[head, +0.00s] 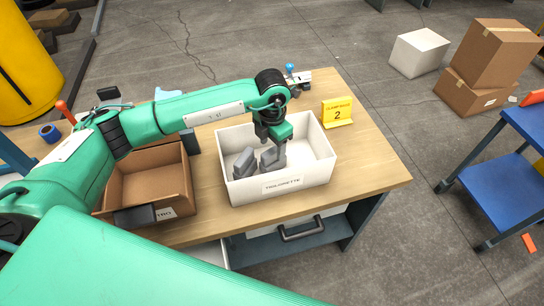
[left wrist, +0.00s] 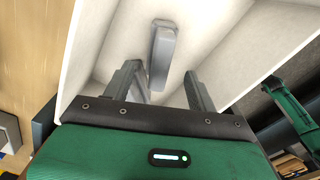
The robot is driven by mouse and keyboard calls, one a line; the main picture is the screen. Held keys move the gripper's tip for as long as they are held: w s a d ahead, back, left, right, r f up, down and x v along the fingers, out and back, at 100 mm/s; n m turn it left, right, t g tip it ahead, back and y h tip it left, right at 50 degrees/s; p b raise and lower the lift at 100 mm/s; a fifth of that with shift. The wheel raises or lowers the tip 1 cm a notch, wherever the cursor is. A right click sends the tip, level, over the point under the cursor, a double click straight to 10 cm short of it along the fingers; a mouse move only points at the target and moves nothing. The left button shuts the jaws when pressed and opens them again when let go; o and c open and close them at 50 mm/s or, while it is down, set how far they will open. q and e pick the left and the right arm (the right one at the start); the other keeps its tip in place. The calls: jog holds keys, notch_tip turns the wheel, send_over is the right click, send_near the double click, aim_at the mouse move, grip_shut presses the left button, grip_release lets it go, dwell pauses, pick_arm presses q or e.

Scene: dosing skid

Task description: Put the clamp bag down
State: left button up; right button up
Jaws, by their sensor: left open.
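My left gripper (head: 271,158) reaches down into a white box (head: 313,185) on the wooden table. Its two grey fingers are apart and it is open; they also show in the left wrist view (left wrist: 163,90). A grey, rounded, upright-looking piece (head: 243,163) is inside the box, beside the fingers. In the left wrist view a grey piece (left wrist: 163,48) lies just beyond the open fingers, against the pale box interior. I cannot tell for sure that this is the clamp bag. My right gripper does not show.
The table is clear at the right. A blue cart (head: 510,175) stands apart at the right.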

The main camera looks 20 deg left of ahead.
pick_arm(q)
notch_tip(320, 180, up, 5)
jog(key=shift+f+b, duration=0.1)
jog(key=shift+b, duration=0.2)
dwell(0.4)
